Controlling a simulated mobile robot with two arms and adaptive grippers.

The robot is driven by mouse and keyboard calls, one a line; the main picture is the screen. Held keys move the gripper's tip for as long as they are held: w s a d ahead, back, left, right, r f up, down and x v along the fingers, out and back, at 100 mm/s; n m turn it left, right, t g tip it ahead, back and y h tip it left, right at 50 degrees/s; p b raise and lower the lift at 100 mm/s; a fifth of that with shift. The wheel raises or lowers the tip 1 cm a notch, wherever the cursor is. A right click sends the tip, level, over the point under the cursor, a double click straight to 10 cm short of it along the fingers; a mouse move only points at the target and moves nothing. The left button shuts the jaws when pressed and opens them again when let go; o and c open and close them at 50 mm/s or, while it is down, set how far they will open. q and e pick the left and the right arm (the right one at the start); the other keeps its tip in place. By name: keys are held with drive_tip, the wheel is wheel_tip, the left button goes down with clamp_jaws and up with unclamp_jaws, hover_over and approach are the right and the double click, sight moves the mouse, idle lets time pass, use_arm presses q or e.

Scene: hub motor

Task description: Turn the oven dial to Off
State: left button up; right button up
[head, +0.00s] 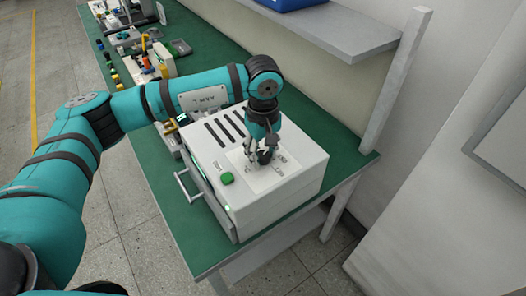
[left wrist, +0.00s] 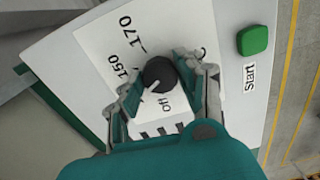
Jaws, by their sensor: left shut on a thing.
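The white oven (head: 250,205) stands on the green bench top with its control panel facing up. Its black round dial (left wrist: 160,72) sits on a white label printed with Off (left wrist: 168,103), 150 (left wrist: 119,65) and 170. The dial's white pointer points to the lower left in the left wrist view, between 150 and Off. My left gripper (head: 262,157) reaches down from above. It is shut on the dial, with one finger on each side. In the head view the fingers partly hide the dial. My right gripper is not in view.
A green Start button (left wrist: 253,40) is beside the dial label; it also shows in the head view (head: 227,178). A handle (head: 190,192) sticks out at the oven's front. Small parts stand farther back on the bench (head: 205,20). A grey shelf (head: 325,30) hangs above its right side.

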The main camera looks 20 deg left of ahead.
use_arm(q)
drive_tip(key=n+b, duration=0.4)
drive_tip(key=b, duration=0.1)
drive_tip(key=shift+f, duration=0.25)
drive_tip(key=n+b, duration=0.3)
drive_tip(key=shift+r+n, duration=0.1)
drive_tip(key=shift+n, duration=0.2)
drive_tip(key=shift+r+n+b, duration=0.15)
drive_tip(key=shift+n+b, duration=0.6)
drive_tip(key=shift+n, duration=0.35)
drive_tip(key=o, duration=1.2)
drive_tip(key=shift+c, duration=0.2)
